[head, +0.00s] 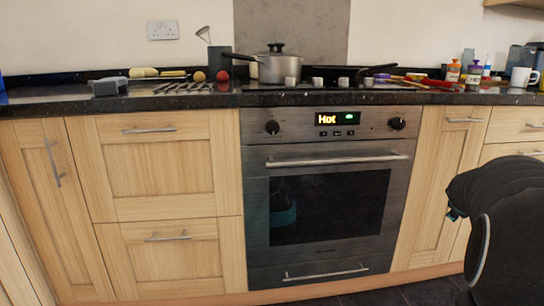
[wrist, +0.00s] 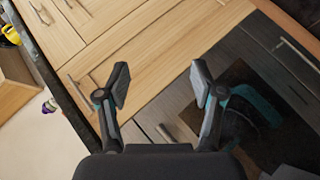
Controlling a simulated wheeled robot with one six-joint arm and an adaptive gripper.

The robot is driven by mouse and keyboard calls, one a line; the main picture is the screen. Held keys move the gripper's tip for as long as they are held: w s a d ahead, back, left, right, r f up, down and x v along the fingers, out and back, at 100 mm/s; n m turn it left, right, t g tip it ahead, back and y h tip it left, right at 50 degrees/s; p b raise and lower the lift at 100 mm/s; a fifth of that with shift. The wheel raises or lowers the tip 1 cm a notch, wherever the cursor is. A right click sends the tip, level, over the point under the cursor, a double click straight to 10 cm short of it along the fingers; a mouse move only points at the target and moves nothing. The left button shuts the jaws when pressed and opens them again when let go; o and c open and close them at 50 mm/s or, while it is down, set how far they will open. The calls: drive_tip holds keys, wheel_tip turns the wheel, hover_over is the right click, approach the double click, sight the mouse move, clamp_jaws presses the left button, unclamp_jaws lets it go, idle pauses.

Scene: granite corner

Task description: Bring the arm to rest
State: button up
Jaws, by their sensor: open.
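My gripper (wrist: 160,90) is open and empty in the wrist view, its two fingers spread apart. Behind it in that view are wooden cupboard fronts and the dark oven door, tilted in the picture. In the head view part of my arm (head: 500,215) shows at the right edge, in front of the cupboards; the gripper's fingers are not clearly seen there. The oven (head: 325,195) is shut, and its display reads "Hot".
A black granite worktop (head: 210,101) runs along the wall. On it are a pot (head: 279,66), a red ball (head: 222,76), bottles (head: 453,71) and a white mug (head: 520,77). Drawers with bar handles (head: 168,237) stand left of the oven. The floor in front shows little clutter.

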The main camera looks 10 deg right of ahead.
drive_tip(key=s+a+f+m+g+y+p, duration=0.1)
drive_tip(key=s+a+m+y+p, duration=0.1)
drive_tip(key=s+a, duration=0.75)
drive_tip(key=s+a+f+m+g+y+p, duration=0.1)
drive_tip(key=s+a+m+g+y+p, duration=0.2)
drive_tip(key=a, duration=1.2)
drive_tip(key=s+a+f+m+y+p, duration=0.1)
drive_tip(key=s+a+y, duration=0.1)
drive_tip(key=s+a, duration=0.75)
drive_tip(key=a+r+n+t+y+p, duration=0.1)
drive_tip(key=a+r, duration=0.3)
drive_tip(key=a, duration=0.4)
drive_tip(key=shift+s+a+r+n+t+y+p, duration=0.15)
drive_tip(key=shift+r+n+t+y+p, duration=0.2)
drive_tip(key=shift+n+p, duration=0.5)
